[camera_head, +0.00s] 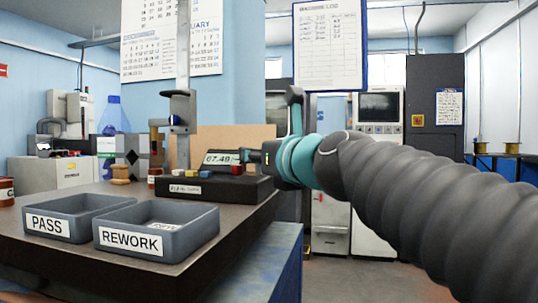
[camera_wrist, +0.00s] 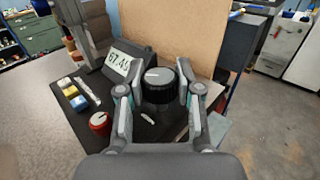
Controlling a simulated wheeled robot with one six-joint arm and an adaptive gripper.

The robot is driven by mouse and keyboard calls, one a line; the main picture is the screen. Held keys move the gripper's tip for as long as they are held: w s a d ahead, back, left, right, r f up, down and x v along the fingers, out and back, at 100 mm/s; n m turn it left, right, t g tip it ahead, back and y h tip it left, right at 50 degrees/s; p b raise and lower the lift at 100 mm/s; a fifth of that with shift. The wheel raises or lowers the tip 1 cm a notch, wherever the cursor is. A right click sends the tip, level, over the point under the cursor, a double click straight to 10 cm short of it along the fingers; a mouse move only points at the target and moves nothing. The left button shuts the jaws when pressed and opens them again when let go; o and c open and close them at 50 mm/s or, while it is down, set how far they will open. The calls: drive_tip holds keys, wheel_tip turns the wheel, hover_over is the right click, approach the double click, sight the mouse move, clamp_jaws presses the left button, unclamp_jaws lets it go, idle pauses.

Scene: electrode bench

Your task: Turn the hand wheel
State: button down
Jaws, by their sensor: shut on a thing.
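The hand wheel (camera_wrist: 158,84) is a black round knob with a ribbed edge and a grey top bearing a white mark. It shows in the wrist view, upright beside a display reading 67.49 (camera_wrist: 119,62). My gripper (camera_wrist: 159,98) has a finger on each side of the knob and is shut on it. In the head view, my arm comes in from the right and my gripper (camera_head: 262,158) is at the right end of the black device base (camera_head: 222,189). The knob is mostly hidden there by my gripper.
A red knob (camera_wrist: 99,122) and several small coloured blocks (camera_wrist: 73,94) sit left of the wheel. A brown board (camera_wrist: 178,35) stands behind it. Grey PASS (camera_head: 88,206) and REWORK (camera_head: 190,241) trays stand at the bench front. A height stand (camera_head: 183,110) rises left of the display.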

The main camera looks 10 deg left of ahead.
drive_tip(key=c, duration=0.7)
unclamp_jaws()
drive_tip(key=shift+c, duration=0.2)
drive_tip(key=v, duration=1.2)
